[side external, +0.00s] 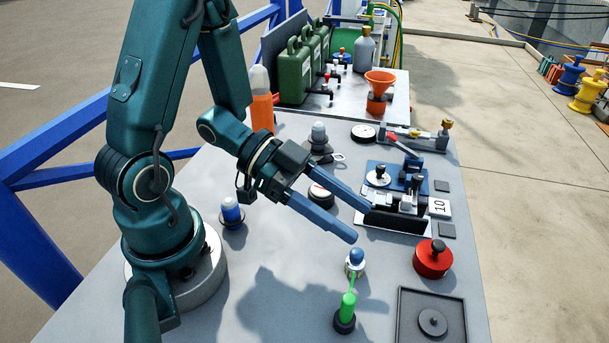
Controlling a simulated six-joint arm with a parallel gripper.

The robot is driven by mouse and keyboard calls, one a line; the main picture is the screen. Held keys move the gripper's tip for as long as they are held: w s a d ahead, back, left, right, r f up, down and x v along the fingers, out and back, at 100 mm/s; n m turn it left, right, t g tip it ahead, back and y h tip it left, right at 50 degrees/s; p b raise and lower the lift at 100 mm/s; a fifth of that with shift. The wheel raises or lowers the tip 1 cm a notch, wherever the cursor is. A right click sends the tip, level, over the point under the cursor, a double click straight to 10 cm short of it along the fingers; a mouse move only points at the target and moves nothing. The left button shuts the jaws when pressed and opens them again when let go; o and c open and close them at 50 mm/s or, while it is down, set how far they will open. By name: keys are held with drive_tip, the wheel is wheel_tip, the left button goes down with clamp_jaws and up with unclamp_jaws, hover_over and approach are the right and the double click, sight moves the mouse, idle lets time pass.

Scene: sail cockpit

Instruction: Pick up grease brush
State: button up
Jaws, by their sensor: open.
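A slim green-handled item (348,302), which looks like the grease brush, stands upright in a dark round holder (344,321) near the front of the grey table. Its lower end is hidden in the holder. My gripper (362,222) is open and empty, its two blue fingers spread and pointing right and down. The fingers are above the table, behind the green item and apart from it. A small blue-topped white piece (356,260) stands just behind the green item, below the nearer fingertip.
A red round can (433,259) and a dark square tray (432,315) stand to the right. A blue-and-white bottle (232,212) stands at left. Green canisters (295,72) and an orange funnel (380,82) are at the back. The front-left table is clear.

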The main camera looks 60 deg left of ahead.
sight(358, 251)
drive_tip(key=shift+a+f, duration=0.1)
drive_tip(key=shift+f, duration=3.65)
drive_tip(key=shift+x, duration=1.45)
drive_tip(key=shift+w+r, duration=0.1)
drive_tip(key=shift+c, duration=0.4)
clamp_jaws()
